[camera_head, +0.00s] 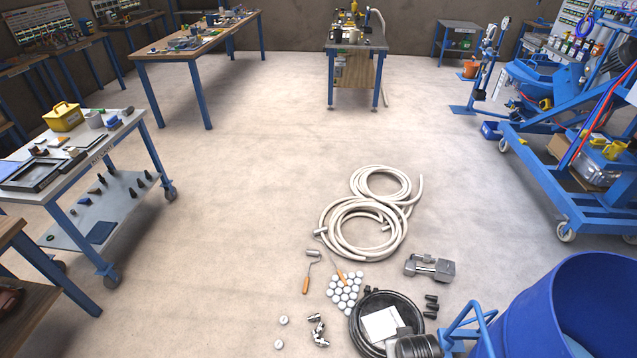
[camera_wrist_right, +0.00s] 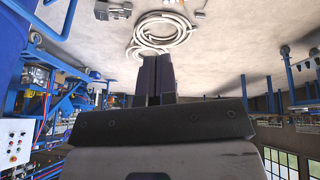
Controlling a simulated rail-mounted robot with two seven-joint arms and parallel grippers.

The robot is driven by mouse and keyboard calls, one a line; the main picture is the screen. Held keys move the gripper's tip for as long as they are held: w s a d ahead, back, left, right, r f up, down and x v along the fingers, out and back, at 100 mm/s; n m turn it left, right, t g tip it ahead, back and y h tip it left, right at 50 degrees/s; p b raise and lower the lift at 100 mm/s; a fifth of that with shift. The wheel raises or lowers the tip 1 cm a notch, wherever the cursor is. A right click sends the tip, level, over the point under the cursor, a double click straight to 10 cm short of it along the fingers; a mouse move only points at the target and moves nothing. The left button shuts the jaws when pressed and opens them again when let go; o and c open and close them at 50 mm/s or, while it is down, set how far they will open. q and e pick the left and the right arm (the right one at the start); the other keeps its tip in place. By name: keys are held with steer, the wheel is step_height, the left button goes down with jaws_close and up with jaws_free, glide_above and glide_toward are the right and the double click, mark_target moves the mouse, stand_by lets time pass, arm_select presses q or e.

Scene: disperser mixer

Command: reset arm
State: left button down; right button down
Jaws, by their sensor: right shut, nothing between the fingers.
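My right gripper (camera_wrist_right: 155,75) shows in the right wrist view, its two dark fingers together with nothing between them. Its fingertips appear against the bare floor, just below the coiled pale hose (camera_wrist_right: 160,32) in the picture, and touch nothing that I can see. That view is upside down, with the floor at the top. In the head view neither of my grippers can be made out. The pale hose (camera_head: 347,246) lies in loops on the floor there. My left gripper is out of view.
A blue drum (camera_head: 560,310) stands at the lower right, beside a blue wheeled machine (camera_head: 545,165). A black coiled hose (camera_head: 357,320) and small parts lie on the floor. A wheeled cart (camera_head: 128,133) stands left, with workbenches behind.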

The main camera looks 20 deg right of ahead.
steer(key=s+a+r+n+t+y, duration=0.2)
steer(key=s+a+r+n+y, duration=0.1)
steer(key=s+a+r, duration=0.45)
steer(key=s+f+n+g, duration=0.25)
steer(key=s+f, duration=0.25)
steer(key=s, duration=0.5)
step_height(320, 180, up, 28)
steer(key=m+p, duration=0.1)
steer(key=p, duration=2.7)
steer(key=shift+s, duration=0.3)
